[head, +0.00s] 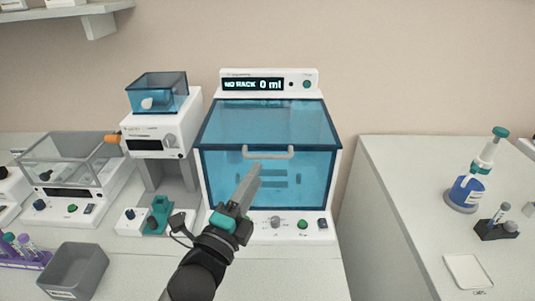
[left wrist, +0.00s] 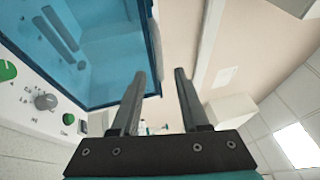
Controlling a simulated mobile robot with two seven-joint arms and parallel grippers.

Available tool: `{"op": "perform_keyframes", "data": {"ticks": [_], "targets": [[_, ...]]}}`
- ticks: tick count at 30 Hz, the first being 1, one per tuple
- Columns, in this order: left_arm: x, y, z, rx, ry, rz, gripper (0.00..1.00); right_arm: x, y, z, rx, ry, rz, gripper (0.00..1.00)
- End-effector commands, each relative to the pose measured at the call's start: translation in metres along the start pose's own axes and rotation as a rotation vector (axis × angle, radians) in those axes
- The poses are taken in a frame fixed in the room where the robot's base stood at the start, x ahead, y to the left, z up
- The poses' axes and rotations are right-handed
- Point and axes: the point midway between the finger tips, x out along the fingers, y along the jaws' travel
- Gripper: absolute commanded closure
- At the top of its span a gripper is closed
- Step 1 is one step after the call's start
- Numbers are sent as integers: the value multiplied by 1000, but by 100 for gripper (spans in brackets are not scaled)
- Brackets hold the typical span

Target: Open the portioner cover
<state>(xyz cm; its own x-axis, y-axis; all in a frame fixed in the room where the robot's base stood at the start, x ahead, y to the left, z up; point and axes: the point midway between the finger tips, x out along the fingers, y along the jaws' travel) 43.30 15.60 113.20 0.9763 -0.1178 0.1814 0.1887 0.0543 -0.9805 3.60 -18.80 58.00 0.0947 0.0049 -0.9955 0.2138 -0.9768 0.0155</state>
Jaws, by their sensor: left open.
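The portioner (head: 212,222) is a white machine with a display reading "NO RACK 0 ml". Its clear blue cover (head: 310,180) is down over the front and top, and a pale bar handle (head: 269,155) spans the upper front. My left gripper (head: 252,178) is in front of the cover, its fingertips a little below and left of the handle in the picture. In the left wrist view the two fingers (left wrist: 160,75) are apart with nothing gripped between them. The blue cover (left wrist: 95,60) fills the upper left there. Whether a finger touches the handle I cannot tell. My right gripper is not in view.
Left of the portioner stands a device with a small blue box (head: 160,95) on top. Further left are a clear-lidded device (head: 70,150) and a grey bin (head: 75,271). On the right bench are a blue bottle (head: 467,192) and a tube holder (head: 497,228).

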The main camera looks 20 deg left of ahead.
Motion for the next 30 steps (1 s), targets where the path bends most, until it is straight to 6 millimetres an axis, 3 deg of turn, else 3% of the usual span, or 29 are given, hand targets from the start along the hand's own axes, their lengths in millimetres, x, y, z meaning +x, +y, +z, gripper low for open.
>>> {"op": "perform_keyframes", "data": {"ticks": [9, 15, 28, 30], "targets": [[47, -1, 0, 1, 0, -1, 55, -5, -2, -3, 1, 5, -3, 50], [66, 0, 0, 0, 0, 0, 55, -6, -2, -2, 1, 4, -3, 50], [72, 0, 0, -1, 0, 1, 55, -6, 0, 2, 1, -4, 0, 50], [72, 0, 0, -1, 0, 1, 63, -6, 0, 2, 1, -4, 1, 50]]}}
